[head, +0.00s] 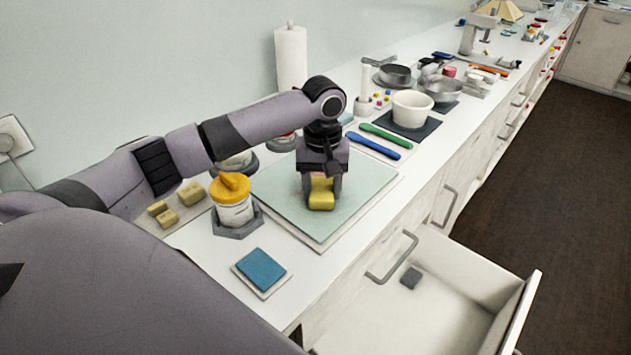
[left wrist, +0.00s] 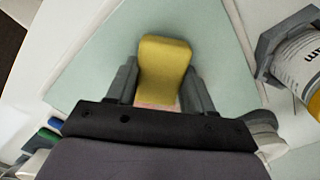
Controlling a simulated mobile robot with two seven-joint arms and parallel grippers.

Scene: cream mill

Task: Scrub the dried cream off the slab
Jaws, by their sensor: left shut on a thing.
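My left gripper (head: 321,186) is shut on a yellow sponge (head: 321,200) and holds it over the middle of the pale green slab (head: 279,187). In the left wrist view the sponge (left wrist: 165,68) sits between both fingers, with the slab (left wrist: 96,71) beneath it. I cannot tell whether the sponge touches the slab. A small pinkish patch (left wrist: 156,102) shows just behind the sponge, between the fingers; I cannot tell what it is. No dried cream shows clearly on the visible slab. My right gripper is not in view.
A jar with a yellow lid (head: 232,198) stands at the slab's left corner, near several yellowish blocks (head: 191,193). A blue pad (head: 261,269) lies in front. Green and blue spatulas (head: 374,146) and a white bowl (head: 411,108) are beyond the slab. An open drawer (head: 420,310) juts out at the front right.

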